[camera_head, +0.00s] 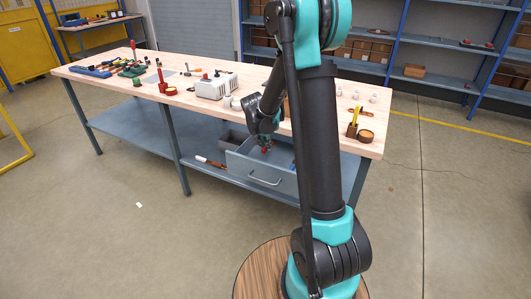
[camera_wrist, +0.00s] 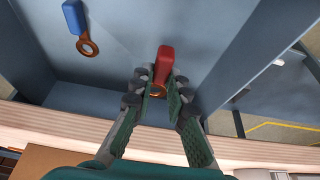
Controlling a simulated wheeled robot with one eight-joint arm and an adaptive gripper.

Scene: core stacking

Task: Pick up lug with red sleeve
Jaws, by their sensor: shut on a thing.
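The lug with red sleeve (camera_wrist: 165,60) is between my gripper's fingers in the wrist view, its red sleeve pointing away and its copper ring end partly hidden by the fingers. My gripper (camera_wrist: 160,84) is shut on it. In the head view my gripper (camera_head: 264,142) is over the open grey drawer (camera_head: 262,177) under the bench, with a bit of red showing at its tip. A lug with blue sleeve (camera_wrist: 76,20) lies in the drawer to the left in the wrist view. Whether the red lug touches the drawer floor I cannot tell.
The drawer walls (camera_wrist: 240,60) stand close on the sides. The wooden bench top (camera_head: 335,120) overhangs near my arm. On it are a white device (camera_head: 214,86), a pencil holder (camera_head: 352,130) and several tools.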

